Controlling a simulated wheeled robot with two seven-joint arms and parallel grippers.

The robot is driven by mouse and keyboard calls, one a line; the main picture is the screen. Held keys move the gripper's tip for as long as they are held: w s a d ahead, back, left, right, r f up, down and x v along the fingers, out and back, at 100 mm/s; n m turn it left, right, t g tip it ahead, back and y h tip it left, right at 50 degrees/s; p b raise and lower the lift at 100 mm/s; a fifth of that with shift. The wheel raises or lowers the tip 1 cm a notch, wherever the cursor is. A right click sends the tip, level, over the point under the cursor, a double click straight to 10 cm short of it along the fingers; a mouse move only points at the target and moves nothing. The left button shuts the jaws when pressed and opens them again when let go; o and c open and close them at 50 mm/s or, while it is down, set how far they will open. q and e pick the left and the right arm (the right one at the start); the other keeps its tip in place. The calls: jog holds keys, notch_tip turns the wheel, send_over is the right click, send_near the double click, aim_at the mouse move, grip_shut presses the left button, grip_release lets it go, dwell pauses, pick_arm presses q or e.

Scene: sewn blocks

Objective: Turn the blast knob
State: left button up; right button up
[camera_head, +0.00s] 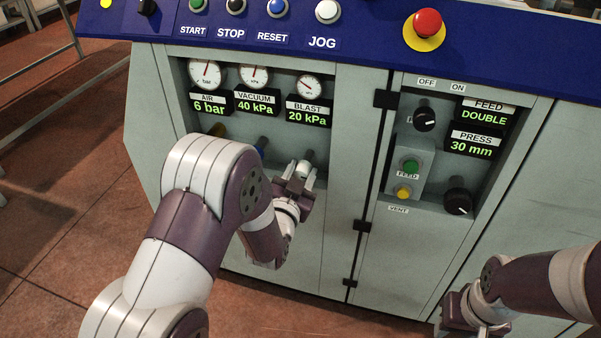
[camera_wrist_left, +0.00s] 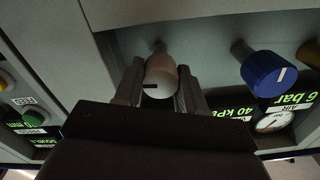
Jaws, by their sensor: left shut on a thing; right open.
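The blast knob is the whitish one (camera_head: 304,167) below the blast gauge (camera_head: 308,86), whose display reads 20 kPa. My left gripper (camera_head: 300,174) is shut on this knob, with a finger on each side. In the left wrist view the pale rounded knob (camera_wrist_left: 161,76) sits between the two fingers (camera_wrist_left: 159,88), and a dark mark shows on its front. The knob is partly hidden by the gripper in the head view. My right gripper (camera_head: 462,312) is open and empty, low in front of the cabinet at the right.
The blue vacuum knob (camera_head: 261,144) and a yellow knob (camera_head: 217,130) stand left of the blast knob in the same recess. A right-hand recess holds black knobs (camera_head: 424,119) and buttons. A red emergency button (camera_head: 428,22) is on the blue top panel.

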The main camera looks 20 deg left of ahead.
pick_arm(q)
jog(key=shift+m, duration=2.2)
jog(key=o, duration=1.1)
jog(key=shift+c, duration=0.2)
jog(key=shift+s+p, duration=0.3)
jog(key=shift+s, duration=0.05)
jog(key=s+p, duration=0.2)
jog(key=s, duration=1)
jog(key=shift+a+p, duration=0.2)
jog(key=shift+p, duration=0.1)
